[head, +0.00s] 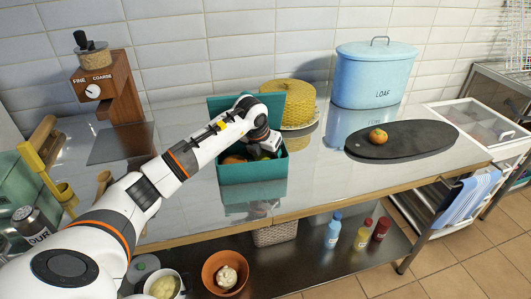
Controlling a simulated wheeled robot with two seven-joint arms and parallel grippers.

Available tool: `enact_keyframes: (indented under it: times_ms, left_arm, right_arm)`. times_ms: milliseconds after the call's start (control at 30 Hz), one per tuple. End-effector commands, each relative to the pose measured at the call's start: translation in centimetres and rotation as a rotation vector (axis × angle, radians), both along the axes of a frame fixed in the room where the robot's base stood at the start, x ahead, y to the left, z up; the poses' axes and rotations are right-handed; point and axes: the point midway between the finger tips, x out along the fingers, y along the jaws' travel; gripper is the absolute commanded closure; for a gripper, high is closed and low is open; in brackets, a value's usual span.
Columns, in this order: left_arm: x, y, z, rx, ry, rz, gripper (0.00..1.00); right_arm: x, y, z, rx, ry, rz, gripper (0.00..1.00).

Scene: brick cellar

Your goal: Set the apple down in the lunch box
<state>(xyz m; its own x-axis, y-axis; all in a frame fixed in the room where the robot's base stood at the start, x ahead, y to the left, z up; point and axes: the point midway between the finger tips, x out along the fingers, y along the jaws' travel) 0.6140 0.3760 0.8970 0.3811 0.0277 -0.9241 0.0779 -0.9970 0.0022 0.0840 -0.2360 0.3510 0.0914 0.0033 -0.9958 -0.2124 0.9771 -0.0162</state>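The lunch box (237,175) is an open teal box with its lid raised behind it, on the steel counter. My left arm comes in from the left, and my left gripper (270,147) is over the right part of the box, low by its opening. Its fingertips are hard to make out, so I cannot tell whether they are open or shut. Small orange, green and reddish patches show in the box below the arm. I cannot tell for certain which is the apple. My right gripper is not in view.
An orange fruit with a green leaf (378,136) sits on a dark oval board (408,141) to the right. Bare counter lies in front of the board.

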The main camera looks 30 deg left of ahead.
Motion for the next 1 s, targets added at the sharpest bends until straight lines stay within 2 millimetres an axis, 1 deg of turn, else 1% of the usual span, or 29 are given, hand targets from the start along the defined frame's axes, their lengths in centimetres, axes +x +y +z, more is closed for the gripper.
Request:
enact_keyframes:
  times_ms: [133,267,367,600,700,833,1000]
  left_arm:
    - [0.0,0.0,0.1,0.0,0.0,0.0,0.29]
    - [-0.1,0.0,0.7,0.001,-0.003,0.0,0.29]
    - [-0.7,0.1,2.1,0.002,-0.005,0.001,0.29]
    - [-2.7,-0.1,6.9,0.003,-0.006,0.0,0.29]
    - [-3.4,-0.2,8.6,0.003,-0.004,0.0,0.29]
    - [-4.1,-0.3,10.3,0.0,-0.003,0.0,0.29]
    - [-4.5,-0.3,11.2,0.001,-0.001,0.0,0.29]
  right_arm:
    - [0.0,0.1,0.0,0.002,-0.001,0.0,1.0]
    - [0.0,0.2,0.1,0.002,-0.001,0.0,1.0]
    - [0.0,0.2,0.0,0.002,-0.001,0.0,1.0]
    - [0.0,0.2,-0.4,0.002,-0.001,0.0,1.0]
    - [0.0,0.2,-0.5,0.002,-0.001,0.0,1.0]
    - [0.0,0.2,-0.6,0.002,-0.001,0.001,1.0]
    - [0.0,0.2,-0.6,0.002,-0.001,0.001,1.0]
